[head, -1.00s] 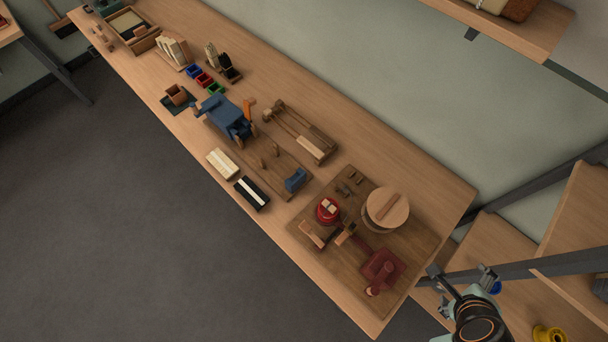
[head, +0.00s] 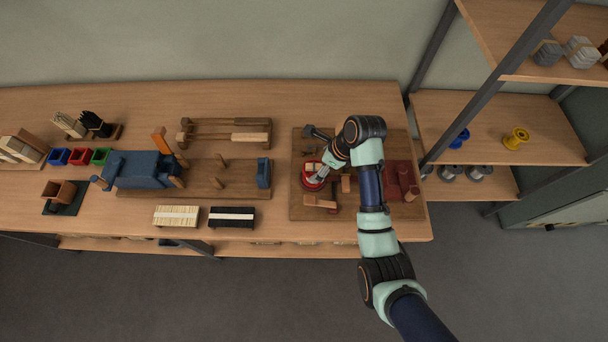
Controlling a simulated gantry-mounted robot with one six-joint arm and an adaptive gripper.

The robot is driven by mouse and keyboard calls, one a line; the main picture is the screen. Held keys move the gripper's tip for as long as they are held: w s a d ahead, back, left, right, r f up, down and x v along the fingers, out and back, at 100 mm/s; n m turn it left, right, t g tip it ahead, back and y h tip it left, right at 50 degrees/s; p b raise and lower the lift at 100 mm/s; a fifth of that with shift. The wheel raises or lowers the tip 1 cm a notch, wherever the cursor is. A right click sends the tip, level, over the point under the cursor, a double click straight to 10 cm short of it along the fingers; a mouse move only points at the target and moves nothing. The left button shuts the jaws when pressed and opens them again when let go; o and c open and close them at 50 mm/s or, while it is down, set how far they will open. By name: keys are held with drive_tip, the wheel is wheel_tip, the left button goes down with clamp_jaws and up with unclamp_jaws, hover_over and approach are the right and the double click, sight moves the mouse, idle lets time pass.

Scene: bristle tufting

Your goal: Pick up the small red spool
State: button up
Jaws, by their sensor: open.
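A small round red thing (head: 309,186), which looks like the red spool, sits on the dark brown board (head: 299,209) at the right of the workbench. Pale pieces show at its top. My gripper (head: 317,178) is at it, coming from the upper right, and covers part of it. The gripper is open. I cannot tell whether its fingers touch the red thing or are around it.
A dark red fixture (head: 402,181) stands right of my arm on the same board. A wooden piece (head: 319,202) lies just in front of the red thing. A blue-and-wood device (head: 143,170) is at left. A rack at right holds a yellow spool (head: 516,138) and a blue spool (head: 460,138).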

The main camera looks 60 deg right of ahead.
sight(317, 167)
drive_tip(key=b+x, duration=0.2)
drive_tip(key=x, duration=0.4)
drive_tip(key=shift+w+d+f, duration=0.1)
drive_tip(key=shift+d, duration=0.05)
drive_tip(key=c, duration=1.2)
drive_tip(key=shift+c, duration=0.2)
wheel_tip(317, 167, up, 20)
drive_tip(key=p, duration=0.6)
drive_tip(key=shift+p, duration=0.35)
